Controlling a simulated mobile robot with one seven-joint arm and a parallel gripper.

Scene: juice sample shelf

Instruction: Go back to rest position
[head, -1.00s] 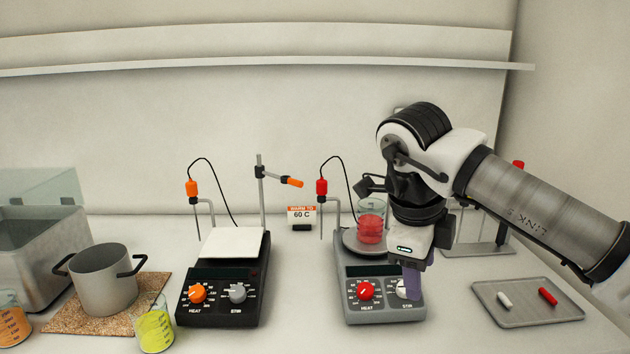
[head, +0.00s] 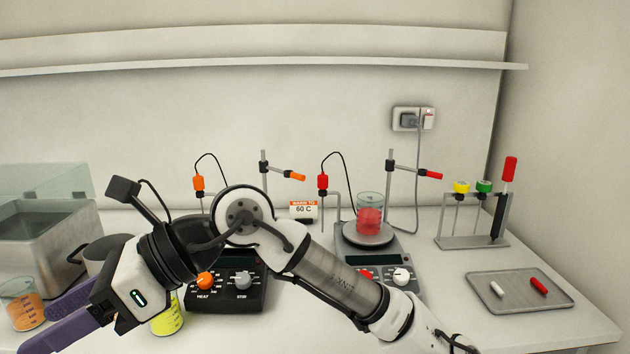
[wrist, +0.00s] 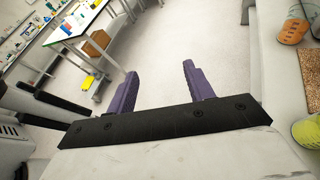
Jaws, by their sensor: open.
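My gripper (head: 62,325) is at the lower left of the head view, in front of the bench and pointing left. In the wrist view its two purple fingers (wrist: 158,90) are apart with nothing between them, only floor beyond. My arm crosses the lower middle of the head view and hides most of the left hotplate (head: 235,295). A beaker of red liquid (head: 369,215) stands upright on the right hotplate (head: 365,240), apart from my gripper.
An orange beaker (head: 20,305) and a yellow-green beaker (head: 167,318) stand close to my gripper. A pot (head: 97,255) and a metal basin (head: 45,235) are behind it. A tray (head: 520,300) with two stir bars and a rack (head: 475,242) are at right. In the wrist view, open floor (wrist: 205,45) lies beyond the fingers.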

